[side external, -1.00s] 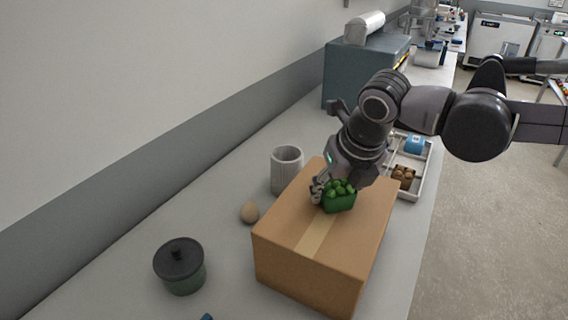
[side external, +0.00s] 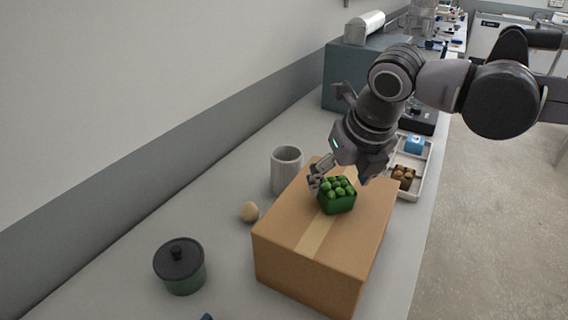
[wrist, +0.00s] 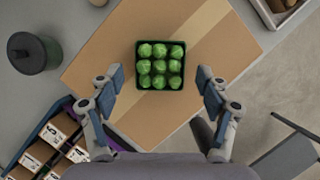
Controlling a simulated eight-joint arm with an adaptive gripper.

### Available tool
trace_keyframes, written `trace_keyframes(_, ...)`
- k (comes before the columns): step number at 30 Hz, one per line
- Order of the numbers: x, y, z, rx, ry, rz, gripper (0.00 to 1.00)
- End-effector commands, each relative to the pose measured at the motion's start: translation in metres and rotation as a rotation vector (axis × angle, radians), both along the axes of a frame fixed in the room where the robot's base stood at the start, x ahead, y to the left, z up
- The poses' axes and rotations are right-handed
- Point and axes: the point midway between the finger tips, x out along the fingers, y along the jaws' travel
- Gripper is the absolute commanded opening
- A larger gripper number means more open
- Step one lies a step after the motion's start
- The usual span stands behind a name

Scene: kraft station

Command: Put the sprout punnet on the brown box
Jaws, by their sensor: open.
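The sprout punnet (side external: 338,196), a dark green tray of round green sprouts, sits upright on top of the brown box (side external: 291,239). In the wrist view the punnet (wrist: 160,66) rests on the cardboard top, across the paler tape strip of the box (wrist: 95,67). My gripper (side external: 339,182) is just above and behind the punnet in the side view. In the wrist view my gripper (wrist: 161,88) is open, with one finger on each side of the punnet and a visible gap to each.
A grey cup (side external: 286,170) and a brown egg-like object (side external: 249,212) stand left of the box. A lidded dark pot (side external: 180,266) is at front left. A white tray (side external: 424,172) with compartments lies behind the box at right.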

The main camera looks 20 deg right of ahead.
Motion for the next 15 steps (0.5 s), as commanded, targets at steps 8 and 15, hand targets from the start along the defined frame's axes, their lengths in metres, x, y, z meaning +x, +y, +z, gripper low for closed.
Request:
trace_keyframes(8,-0.021,0.000,0.050,0.001,0.000,0.001,0.77)
trace_keyframes(15,-0.031,0.000,0.074,0.000,0.000,-0.001,0.77)
